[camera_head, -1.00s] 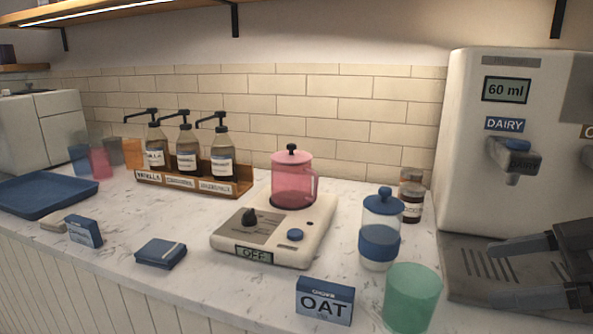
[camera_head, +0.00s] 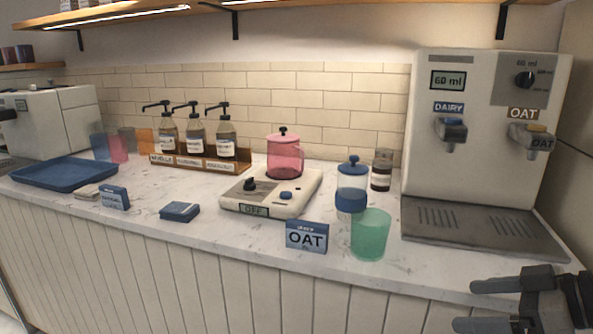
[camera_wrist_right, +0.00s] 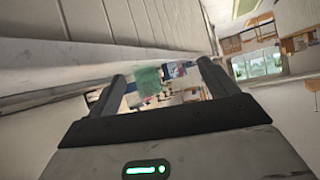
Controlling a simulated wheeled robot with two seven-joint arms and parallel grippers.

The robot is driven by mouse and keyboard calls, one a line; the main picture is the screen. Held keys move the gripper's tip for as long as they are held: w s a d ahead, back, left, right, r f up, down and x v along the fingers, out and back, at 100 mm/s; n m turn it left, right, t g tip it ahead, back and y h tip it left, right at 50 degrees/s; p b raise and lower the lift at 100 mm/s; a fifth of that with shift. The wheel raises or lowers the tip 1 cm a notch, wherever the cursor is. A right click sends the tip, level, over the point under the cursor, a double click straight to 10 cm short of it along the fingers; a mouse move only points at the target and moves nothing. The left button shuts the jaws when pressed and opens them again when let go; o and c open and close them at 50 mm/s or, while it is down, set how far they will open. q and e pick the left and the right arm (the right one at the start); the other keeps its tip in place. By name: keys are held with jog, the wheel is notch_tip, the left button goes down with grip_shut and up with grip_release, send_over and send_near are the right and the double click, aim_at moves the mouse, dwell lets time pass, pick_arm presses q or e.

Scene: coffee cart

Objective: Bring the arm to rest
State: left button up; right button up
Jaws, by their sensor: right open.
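My right gripper (camera_head: 482,306) is at the lower right of the head view, in front of the counter's front edge. Its two dark fingers point left and stand apart, with nothing between them. In the right wrist view the fingers (camera_wrist_right: 160,92) are also spread. Beyond them a green cup (camera_wrist_right: 148,80) and a blue-and-white card show small and tilted.
The counter holds a green cup (camera_head: 370,236), an OAT card (camera_head: 306,237), a blue-lidded jar (camera_head: 352,181), a hot plate (camera_head: 305,193) with a pink pot (camera_head: 284,157), syrup bottles and a blue tray (camera_head: 62,176). A milk dispenser (camera_head: 480,190) stands right. Space before the counter looks free.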

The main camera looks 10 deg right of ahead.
jog(key=s+a+f+m+t+h, duration=0.1)
jog(key=s+a+f+m+h, duration=0.15)
jog(key=f, duration=0.65)
jog(key=s+a+f+m+h, duration=0.1)
jog(key=a+f+m, duration=0.15)
jog(key=f, duration=0.75)
pick_arm(q)
jog(key=p, duration=0.1)
jog(key=r+p, duration=0.1)
jog(key=p, duration=0.1)
jog(key=shift+s+a+r, duration=0.15)
jog(key=shift+s+a, duration=0.1)
jog(key=shift+s, duration=0.1)
pick_arm(e)
jog(key=s+a+f, duration=0.1)
jog(key=s+a, duration=0.1)
jog(key=a, duration=0.4)
jog(key=s+a+f+t+h, duration=0.1)
jog(key=s+a, duration=0.2)
jog(key=a, duration=0.3)
jog(key=shift+s+a+f, duration=0.15)
jog(key=shift+a+f, duration=0.1)
jog(key=shift+a, duration=0.05)
